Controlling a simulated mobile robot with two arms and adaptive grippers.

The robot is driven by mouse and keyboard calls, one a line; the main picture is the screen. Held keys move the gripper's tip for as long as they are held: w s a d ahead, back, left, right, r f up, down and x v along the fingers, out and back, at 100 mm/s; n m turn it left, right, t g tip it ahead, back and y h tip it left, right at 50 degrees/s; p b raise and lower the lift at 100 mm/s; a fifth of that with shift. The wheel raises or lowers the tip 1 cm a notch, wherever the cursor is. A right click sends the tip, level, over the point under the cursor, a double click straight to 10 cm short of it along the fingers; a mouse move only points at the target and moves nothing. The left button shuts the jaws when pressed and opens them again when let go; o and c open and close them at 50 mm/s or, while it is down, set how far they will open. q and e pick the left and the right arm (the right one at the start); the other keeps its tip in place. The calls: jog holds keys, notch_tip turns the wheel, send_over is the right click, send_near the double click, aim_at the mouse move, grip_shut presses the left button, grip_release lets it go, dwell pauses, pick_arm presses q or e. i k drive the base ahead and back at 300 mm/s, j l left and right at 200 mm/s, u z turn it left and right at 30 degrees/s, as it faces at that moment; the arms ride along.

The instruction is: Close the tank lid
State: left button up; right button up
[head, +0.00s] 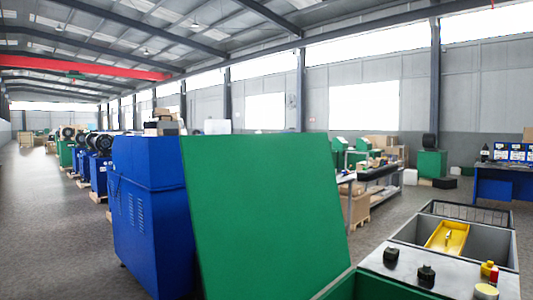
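A large flat green panel, which looks like the tank lid (262,215), stands raised and tilted back in the middle of the head view. At its lower right is a green tank edge (370,287), cut off by the bottom of the picture. The inside of the tank is mostly out of view. Neither of my grippers shows in this view.
A blue machine cabinet (150,210) stands close behind and left of the lid. At the lower right a worktop (430,262) carries black knobs, a red and yellow item and a sink with a yellow tray (447,237). Open floor (50,230) lies to the left.

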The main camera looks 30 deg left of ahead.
aim_at(268, 222)
jog(key=i+j+z, duration=0.15)
jog(key=j+z, duration=0.3)
jog(key=j, duration=1.15)
jog(key=j+z, duration=0.45)
jog(key=j, duration=1.2)
jog(key=k, duration=0.05)
